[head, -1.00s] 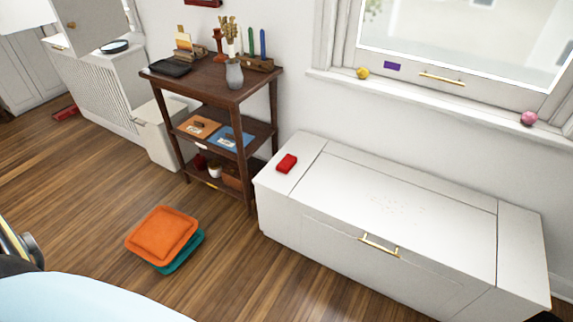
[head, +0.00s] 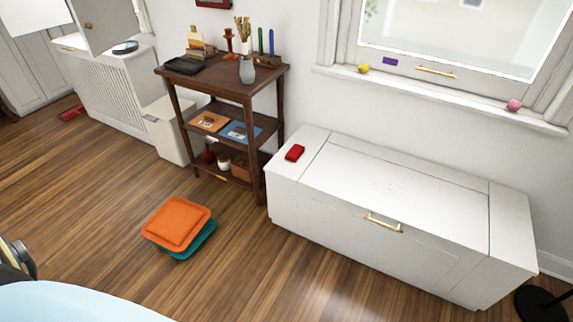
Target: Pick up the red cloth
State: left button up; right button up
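A small folded red cloth (head: 295,152) lies on the left end of the top of a long white chest (head: 400,184) under the window. It is the red item on that surface; another flat red thing (head: 71,112) lies on the floor at the far left, too small to identify. Neither of my grippers shows in the head view. Part of my own body fills the bottom left corner.
A dark wooden shelf (head: 222,88) with books and a vase stands left of the chest. A black round base (head: 541,303) stands at the lower right. Wooden floor before the chest is clear.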

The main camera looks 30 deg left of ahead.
aim_at(296, 152)
jog(key=u, duration=1.25)
jog(key=i, duration=1.35)
jog(key=z, duration=0.5)
jog(key=i, duration=0.8)
jog(key=z, duration=0.7)
